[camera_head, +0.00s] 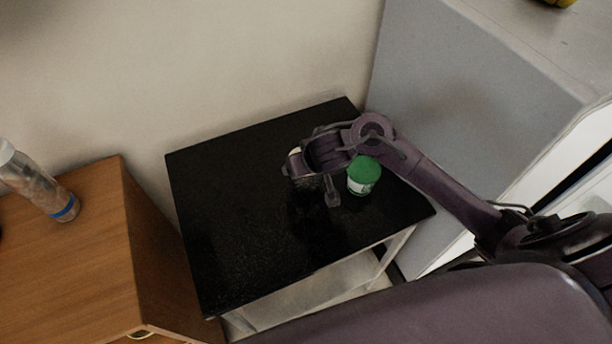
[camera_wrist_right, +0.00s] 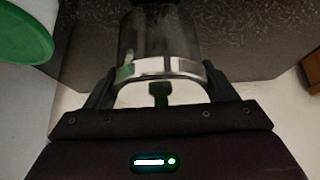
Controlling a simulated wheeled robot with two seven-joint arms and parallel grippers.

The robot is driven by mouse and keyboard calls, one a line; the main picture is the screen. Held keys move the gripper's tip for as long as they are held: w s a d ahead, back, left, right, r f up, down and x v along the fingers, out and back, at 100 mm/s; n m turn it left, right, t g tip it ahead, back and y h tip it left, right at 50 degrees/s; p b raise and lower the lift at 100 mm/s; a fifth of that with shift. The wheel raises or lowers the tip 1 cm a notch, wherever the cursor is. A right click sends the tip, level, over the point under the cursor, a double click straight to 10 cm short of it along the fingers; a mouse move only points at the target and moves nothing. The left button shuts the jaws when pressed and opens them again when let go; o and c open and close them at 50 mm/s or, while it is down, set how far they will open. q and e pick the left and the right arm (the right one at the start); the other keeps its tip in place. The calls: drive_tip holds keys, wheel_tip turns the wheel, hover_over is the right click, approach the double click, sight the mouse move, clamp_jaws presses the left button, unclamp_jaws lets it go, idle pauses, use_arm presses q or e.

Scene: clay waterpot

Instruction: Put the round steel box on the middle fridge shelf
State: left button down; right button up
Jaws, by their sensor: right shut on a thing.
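The round steel box (camera_wrist_right: 160,45) shows in the right wrist view as a shiny cylinder with a bright band, between the two fingers. My right gripper (camera_wrist_right: 158,88) is shut on it. In the head view my right gripper (camera_head: 318,185) is over the black table top, and the box is mostly hidden behind the gripper. I cannot tell whether the box touches the table. The fridge (camera_head: 450,90) appears to be the tall grey body at the right. Its shelves cannot be made out. My left gripper is not in view.
A green-lidded jar (camera_head: 363,175) stands on the black table (camera_head: 230,200) close beside my right gripper; its green lid (camera_wrist_right: 22,32) fills the wrist view's upper left corner. A wooden cabinet (camera_head: 70,270) with a clear bottle (camera_head: 38,182) is at the left.

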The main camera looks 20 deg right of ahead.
drive_tip(key=shift+f+b, duration=0.65)
drive_tip(key=shift+f, duration=1.05)
drive_tip(key=shift+f, duration=0.1)
drive_tip(key=o, duration=1.1)
drive_tip(key=shift+f, duration=0.1)
